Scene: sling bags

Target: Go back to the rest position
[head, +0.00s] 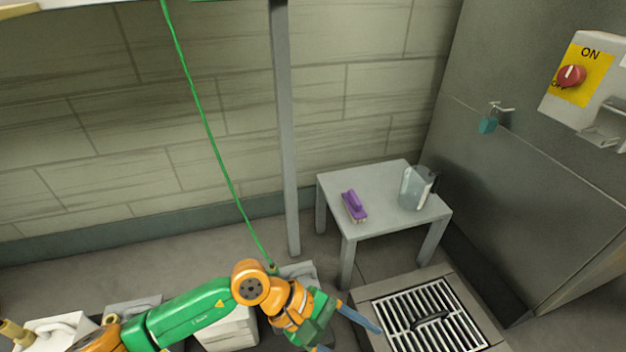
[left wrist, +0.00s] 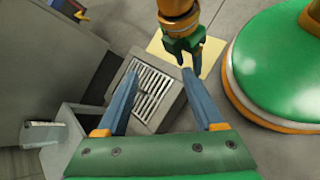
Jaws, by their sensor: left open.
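My left gripper (head: 350,340) reaches in from the lower left of the head view on its green and orange arm. Its blue-grey fingers are spread apart and nothing is between them. It points toward the floor beside the metal floor grate (head: 430,318). In the left wrist view the same open fingers (left wrist: 160,66) frame the grate (left wrist: 153,92). My right gripper (left wrist: 187,58) hangs at the top of the left wrist view, and its jaw state is unclear. The head view does not show it.
A small grey table (head: 383,187) holds a purple brush (head: 354,207) and a clear pitcher (head: 413,190). A green cord (head: 210,135) hangs beside a grey post (head: 285,130). A metal cabinet (head: 530,180) with a red switch (head: 571,76) stands at right. White containers (head: 228,330) lie beneath my left arm.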

